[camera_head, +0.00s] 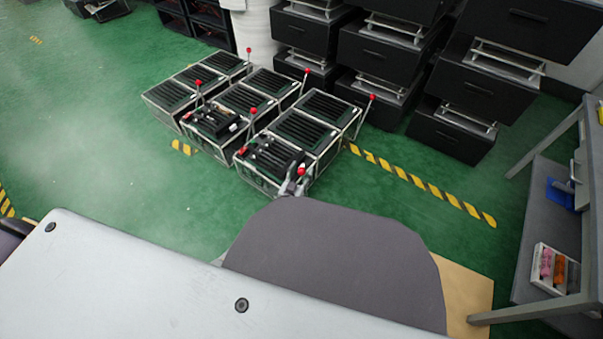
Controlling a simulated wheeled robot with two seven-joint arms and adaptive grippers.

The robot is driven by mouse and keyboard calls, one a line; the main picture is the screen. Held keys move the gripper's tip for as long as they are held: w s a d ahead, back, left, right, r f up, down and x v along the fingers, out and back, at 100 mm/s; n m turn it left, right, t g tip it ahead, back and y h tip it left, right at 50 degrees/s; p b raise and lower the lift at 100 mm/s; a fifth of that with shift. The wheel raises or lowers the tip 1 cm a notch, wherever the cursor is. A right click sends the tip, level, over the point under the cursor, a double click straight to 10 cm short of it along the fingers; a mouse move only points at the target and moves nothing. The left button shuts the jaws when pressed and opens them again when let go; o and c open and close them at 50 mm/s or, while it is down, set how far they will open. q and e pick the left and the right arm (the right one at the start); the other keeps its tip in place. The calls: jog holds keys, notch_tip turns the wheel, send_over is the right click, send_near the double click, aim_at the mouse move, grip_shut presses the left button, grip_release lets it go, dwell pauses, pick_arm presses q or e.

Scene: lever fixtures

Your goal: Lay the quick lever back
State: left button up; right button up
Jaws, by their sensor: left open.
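Several lever fixtures with slatted black tops and light metal frames (303,128) stand grouped on the green floor. Thin levers with red knobs rise from them; one red-knobbed lever (301,172) is at the near right corner of the group. I cannot tell which one is the quick lever. My left gripper (294,184) is small in view, right at that near knob, with its jaws open. Whether it touches the lever cannot be told. My grey arm link hides the floor in front. My right gripper is not in view.
Black drawer units (385,45) stand close behind the fixtures. A grey shelf table (540,215) with a tray of small coloured items (555,268) is at the right. Yellow-black floor tape (425,185) runs between. The floor at the left is clear.

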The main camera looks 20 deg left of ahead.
pick_arm(q)
jog(key=shift+w, duration=0.15)
jog(key=c, duration=0.4)
grip_shut()
